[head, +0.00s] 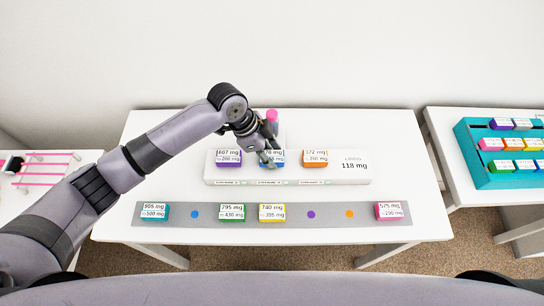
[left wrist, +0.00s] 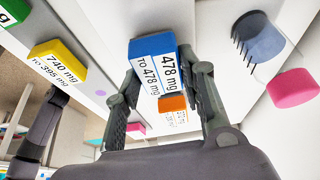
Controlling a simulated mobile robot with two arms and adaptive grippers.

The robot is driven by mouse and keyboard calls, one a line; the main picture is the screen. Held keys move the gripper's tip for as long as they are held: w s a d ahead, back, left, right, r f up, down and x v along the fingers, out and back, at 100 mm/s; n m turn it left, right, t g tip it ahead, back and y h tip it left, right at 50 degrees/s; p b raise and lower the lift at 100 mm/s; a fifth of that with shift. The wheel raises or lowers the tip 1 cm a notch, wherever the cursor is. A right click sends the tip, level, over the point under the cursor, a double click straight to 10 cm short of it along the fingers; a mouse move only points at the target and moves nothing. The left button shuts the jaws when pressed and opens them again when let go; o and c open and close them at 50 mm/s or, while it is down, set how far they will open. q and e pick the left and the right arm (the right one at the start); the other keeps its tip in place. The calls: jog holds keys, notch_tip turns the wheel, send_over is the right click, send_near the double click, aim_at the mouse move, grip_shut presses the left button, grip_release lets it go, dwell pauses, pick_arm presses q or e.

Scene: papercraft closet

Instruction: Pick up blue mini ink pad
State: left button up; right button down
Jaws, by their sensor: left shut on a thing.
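The blue mini ink pad (left wrist: 151,45) is a small block with a white label reading 478 mg. In the left wrist view it sits between the two fingers of my left gripper (left wrist: 160,98), which is shut on it. In the head view my left gripper (head: 268,157) comes down over the blue pad (head: 281,163) at the white LINDOS stand and hides part of it. I cannot tell whether the pad is clear of the stand. My right gripper is not in view.
A purple pad (head: 228,163) and an orange pad (head: 315,163) flank it on the white stand (head: 350,182). A grey strip (head: 330,220) in front holds teal, green, yellow and pink pads, with bare dot-marked spots. A pink-topped stamp (head: 272,115) stands behind.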

pick_arm(q)
jog(key=c, duration=0.4)
jog(key=shift+r, duration=0.15)
